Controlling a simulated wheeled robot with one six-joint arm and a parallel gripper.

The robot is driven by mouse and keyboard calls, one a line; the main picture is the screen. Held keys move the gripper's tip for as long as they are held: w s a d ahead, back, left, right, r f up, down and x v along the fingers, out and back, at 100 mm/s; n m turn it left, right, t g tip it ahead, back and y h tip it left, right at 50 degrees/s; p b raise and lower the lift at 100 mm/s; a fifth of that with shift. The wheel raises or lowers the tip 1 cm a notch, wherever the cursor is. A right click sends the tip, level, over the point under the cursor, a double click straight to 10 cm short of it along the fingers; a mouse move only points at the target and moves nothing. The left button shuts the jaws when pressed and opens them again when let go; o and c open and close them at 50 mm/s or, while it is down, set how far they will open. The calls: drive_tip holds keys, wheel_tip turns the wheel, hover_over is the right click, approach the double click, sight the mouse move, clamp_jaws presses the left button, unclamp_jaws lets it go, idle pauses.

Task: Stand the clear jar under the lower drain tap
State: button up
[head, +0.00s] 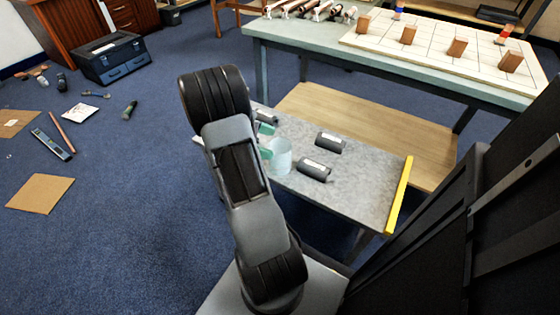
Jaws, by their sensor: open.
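The clear jar (280,157), pale blue and see-through, stands upright on the grey low table (365,190). My arm reaches over the left side of this table. My gripper (265,141) shows only in part past the arm, as two teal fingertips set apart. It is open, and its fingertips are close beside the jar's left side. I cannot tell whether the lower one touches the jar or reaches around it. The rest of my gripper is hidden behind my arm. I cannot make out a drain tap in this view.
Dark labelled cylinders (329,143) lie on the low table near the jar, one just to its right. A yellow strip (399,195) marks the table's right edge. A taller workbench (350,58) stands behind. A toolbox (112,57) and loose items lie on the blue floor at left.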

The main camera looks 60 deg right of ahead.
sight(280, 147)
drive_tip(key=b+x, duration=0.2)
drive_tip(key=x, duration=0.1)
drive_tip(key=shift+s+a+f, duration=0.1)
drive_tip(key=shift+s+f, duration=0.15)
drive_tip(key=shift+f, duration=0.1)
drive_tip(key=shift+s+d+f, duration=0.1)
drive_tip(key=shift+s+d, duration=0.2)
drive_tip(key=shift+s, duration=0.15)
drive_tip(key=c, duration=1.1)
